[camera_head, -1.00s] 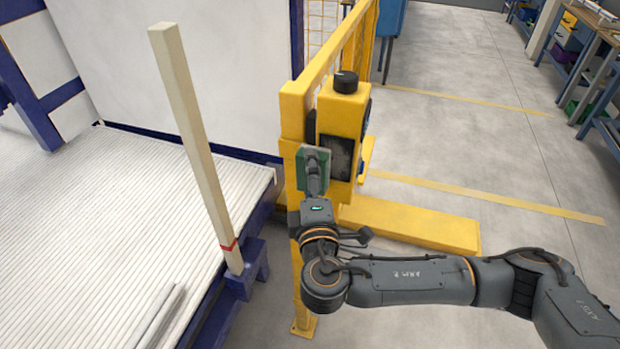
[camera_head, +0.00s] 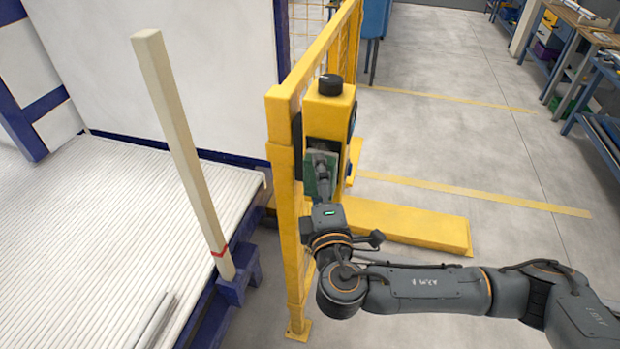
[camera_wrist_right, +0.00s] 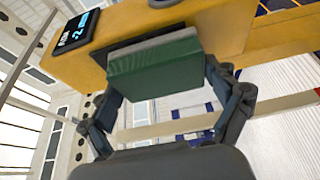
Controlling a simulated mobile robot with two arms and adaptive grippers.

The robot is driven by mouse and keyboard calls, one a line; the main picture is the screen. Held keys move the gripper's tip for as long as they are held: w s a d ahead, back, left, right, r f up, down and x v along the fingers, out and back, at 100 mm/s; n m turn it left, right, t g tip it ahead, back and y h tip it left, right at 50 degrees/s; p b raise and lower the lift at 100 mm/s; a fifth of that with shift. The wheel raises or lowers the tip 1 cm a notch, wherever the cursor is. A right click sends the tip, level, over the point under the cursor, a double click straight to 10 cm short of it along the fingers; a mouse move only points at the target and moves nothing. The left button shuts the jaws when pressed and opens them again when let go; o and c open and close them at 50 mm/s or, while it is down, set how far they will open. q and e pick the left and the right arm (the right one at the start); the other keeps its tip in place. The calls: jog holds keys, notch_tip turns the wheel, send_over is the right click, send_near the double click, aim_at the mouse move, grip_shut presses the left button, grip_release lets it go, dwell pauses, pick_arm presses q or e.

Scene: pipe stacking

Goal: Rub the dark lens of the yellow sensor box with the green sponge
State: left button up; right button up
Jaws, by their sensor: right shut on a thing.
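The yellow sensor box (camera_head: 331,112) is mounted on a yellow fence post in the head view, with a black knob on top. Its dark lens (camera_head: 322,144) faces my arm and is mostly hidden by the sponge and gripper. The green sponge (camera_head: 311,178) is held upright against or very near the lens; it also shows in the right wrist view (camera_wrist_right: 155,70), close under the box's dark face. My right gripper (camera_head: 322,178) is shut on the sponge, with a finger on each side in the wrist view. My left gripper is not in view.
A pale upright post (camera_head: 180,150) with a red band stands left of the fence. A white ribbed pallet (camera_head: 80,230) lies at the left. A low yellow barrier (camera_head: 410,225) lies right of the box. Open grey floor extends to the right, with workbenches at the far right.

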aim_at(306, 167)
jog(key=shift+s+d, duration=0.25)
jog(key=shift+d, duration=0.6)
jog(key=shift+s+d, duration=0.2)
jog(key=shift+d, duration=0.65)
jog(key=shift+r+p, duration=0.7)
jog(key=shift+r, duration=0.25)
jog(key=w+a, duration=0.2)
jog(key=a, duration=0.4)
jog(key=shift+a+f+b, duration=0.15)
jog(key=shift+a+b, duration=0.25)
jog(key=shift+d+r+p, duration=0.55)
jog(key=shift+r+p, duration=0.2)
jog(key=shift+r, duration=0.05)
jog(key=shift+s+d+p, duration=0.1)
jog(key=shift+s+d, duration=0.25)
jog(key=shift+d, duration=0.65)
jog(key=shift+s+d+p, duration=0.1)
jog(key=shift+s+d, duration=0.3)
jog(key=shift+d, duration=0.55)
jog(key=shift+s+d+p, duration=0.1)
jog(key=shift+s+d, duration=0.25)
jog(key=shift+d, duration=0.65)
jog(key=shift+a, duration=0.1)
